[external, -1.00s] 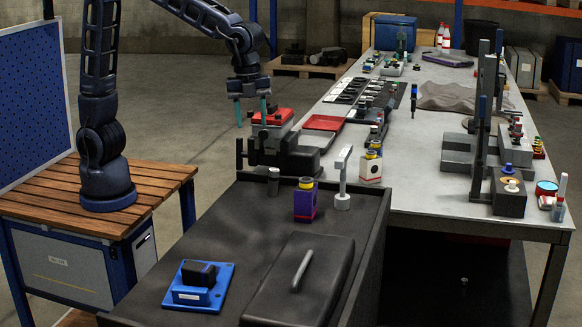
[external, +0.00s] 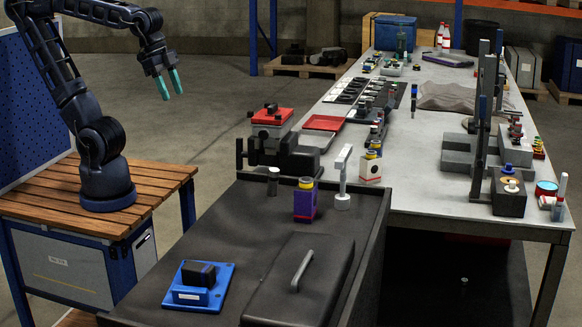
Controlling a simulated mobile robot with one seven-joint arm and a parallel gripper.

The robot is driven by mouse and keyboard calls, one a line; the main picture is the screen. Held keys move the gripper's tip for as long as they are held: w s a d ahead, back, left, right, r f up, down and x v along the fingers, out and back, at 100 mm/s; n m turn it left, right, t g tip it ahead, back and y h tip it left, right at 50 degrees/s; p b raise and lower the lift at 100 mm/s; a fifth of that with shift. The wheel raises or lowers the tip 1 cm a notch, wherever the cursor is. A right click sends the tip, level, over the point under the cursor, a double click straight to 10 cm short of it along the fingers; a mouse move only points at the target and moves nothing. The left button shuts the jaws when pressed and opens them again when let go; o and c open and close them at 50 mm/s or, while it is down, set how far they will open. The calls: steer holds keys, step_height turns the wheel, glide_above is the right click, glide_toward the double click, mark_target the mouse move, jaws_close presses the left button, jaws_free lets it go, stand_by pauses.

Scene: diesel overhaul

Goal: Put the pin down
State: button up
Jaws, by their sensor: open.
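My gripper (external: 169,84) is open and empty, with its teal fingers apart in the air above the floor, left of the benches. A short grey metal cylinder (external: 273,181), which may be the pin, stands upright on the dark bench top near its back edge. A dark vise-like block (external: 285,155) is just behind it. A red-topped block (external: 271,118) stands behind the vise with small dark parts on top. I cannot tell whether one of these is the pin. My gripper is well clear of all of them.
A purple bottle (external: 305,201) and a pale post (external: 342,180) stand right of the cylinder. A blue fixture (external: 199,287) and a dark lidded case (external: 300,280) lie in front. The dark bench is clear around its left middle.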

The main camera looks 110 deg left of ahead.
steer(key=shift+n+t, duration=0.3)
steer(key=shift+n, duration=0.6)
steer(key=shift+s+a+f, duration=0.1)
steer(key=shift+s+f, duration=0.1)
steer(key=shift+s, duration=0.45)
steer(key=shift+s+a+f, duration=0.1)
steer(key=shift+s+f, duration=0.15)
steer(key=shift+s, duration=0.35)
steer(key=shift+s+a+f, duration=0.1)
steer(key=shift+s+f, duration=0.1)
steer(key=shift+s, duration=0.45)
steer(key=shift+d, duration=0.1)
